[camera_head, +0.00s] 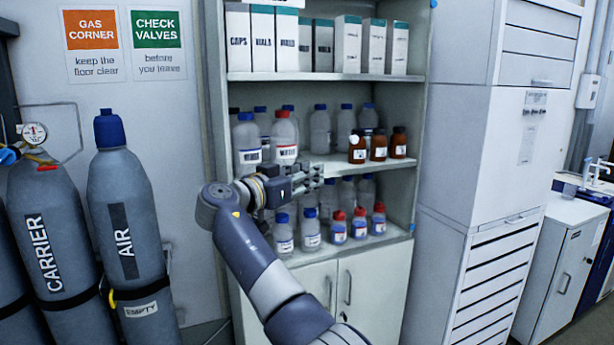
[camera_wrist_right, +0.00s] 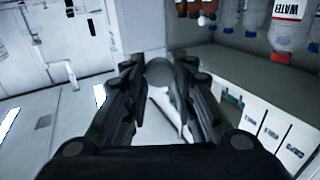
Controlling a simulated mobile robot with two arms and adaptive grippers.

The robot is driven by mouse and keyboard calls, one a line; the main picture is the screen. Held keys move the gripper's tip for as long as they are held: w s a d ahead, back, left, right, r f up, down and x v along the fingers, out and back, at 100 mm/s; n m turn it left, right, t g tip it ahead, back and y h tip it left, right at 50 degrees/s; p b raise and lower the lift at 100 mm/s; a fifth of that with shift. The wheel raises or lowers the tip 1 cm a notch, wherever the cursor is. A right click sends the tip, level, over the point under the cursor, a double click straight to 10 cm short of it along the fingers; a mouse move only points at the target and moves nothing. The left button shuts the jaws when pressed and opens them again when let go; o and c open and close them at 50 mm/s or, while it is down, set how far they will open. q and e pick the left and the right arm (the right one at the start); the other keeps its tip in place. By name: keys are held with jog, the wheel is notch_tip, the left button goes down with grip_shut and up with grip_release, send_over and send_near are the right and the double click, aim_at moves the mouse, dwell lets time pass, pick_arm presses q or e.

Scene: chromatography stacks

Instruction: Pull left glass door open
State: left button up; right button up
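The tall cabinet (camera_head: 217,120) has shelves that show clearly in the head view. I cannot make out a glass pane or the left glass door's edge, so I cannot tell whether it is open. My right gripper (camera_head: 308,181) is in front of the middle shelf, pointing right. In the right wrist view my right gripper (camera_wrist_right: 160,75) has its two fingers apart. A grey round shape (camera_wrist_right: 159,72) shows between them; I cannot tell what it is or whether they touch it. My left gripper is not in view.
Bottles (camera_head: 285,139) and white boxes (camera_head: 262,40) fill the shelves near my right gripper. Solid lower doors with handles (camera_head: 348,287) are below. Gas cylinders (camera_head: 128,210) stand left of the cabinet. A tall drawer unit (camera_head: 480,170) stands right of it.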

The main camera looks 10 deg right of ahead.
jog(key=o, duration=0.4)
jog(key=shift+r, duration=0.15)
jog(key=shift+o, duration=0.2)
send_near(321, 127)
jog(key=shift+x, duration=2.45)
